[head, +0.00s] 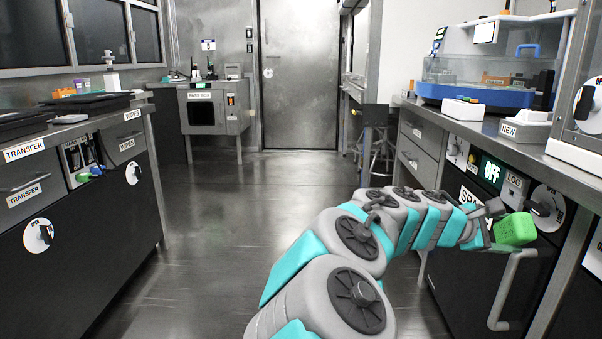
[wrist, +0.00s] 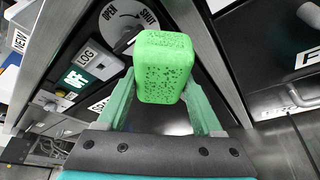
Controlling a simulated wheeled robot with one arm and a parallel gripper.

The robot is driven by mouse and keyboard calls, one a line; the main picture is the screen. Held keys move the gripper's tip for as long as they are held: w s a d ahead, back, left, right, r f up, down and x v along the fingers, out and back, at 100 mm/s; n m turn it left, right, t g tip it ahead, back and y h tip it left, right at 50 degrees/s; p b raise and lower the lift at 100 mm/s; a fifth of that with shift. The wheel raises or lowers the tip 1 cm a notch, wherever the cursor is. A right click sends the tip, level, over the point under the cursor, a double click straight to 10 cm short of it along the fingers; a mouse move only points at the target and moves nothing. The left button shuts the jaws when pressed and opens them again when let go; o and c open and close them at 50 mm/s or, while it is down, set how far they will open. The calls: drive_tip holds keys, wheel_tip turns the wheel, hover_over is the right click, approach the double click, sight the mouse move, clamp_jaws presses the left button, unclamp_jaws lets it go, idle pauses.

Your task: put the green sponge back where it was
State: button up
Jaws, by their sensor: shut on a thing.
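The green sponge (head: 515,229) is a small block with dark pores on its face. My gripper (wrist: 163,98) is shut on it, and the sponge (wrist: 163,66) sits between the two green fingers in the wrist view. In the head view my gripper (head: 490,232) holds it in the air before the right-hand bench front, near a bar handle and below the "LOG" panel. No marked place for the sponge can be made out.
The right bench (head: 500,140) carries a blue-based tank (head: 475,95) and a "NEW" block (head: 524,131). A dial (head: 546,208) and bar handle (head: 512,290) are close to my gripper. The left bench (head: 85,120) holds black trays. The aisle floor (head: 230,220) is clear.

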drive_tip(key=shift+w+f, duration=0.3)
drive_tip(key=shift+f, duration=0.2)
drive_tip(key=shift+w+f, duration=0.25)
drive_tip(key=shift+f, duration=0.2)
drive_tip(key=shift+r, duration=0.1)
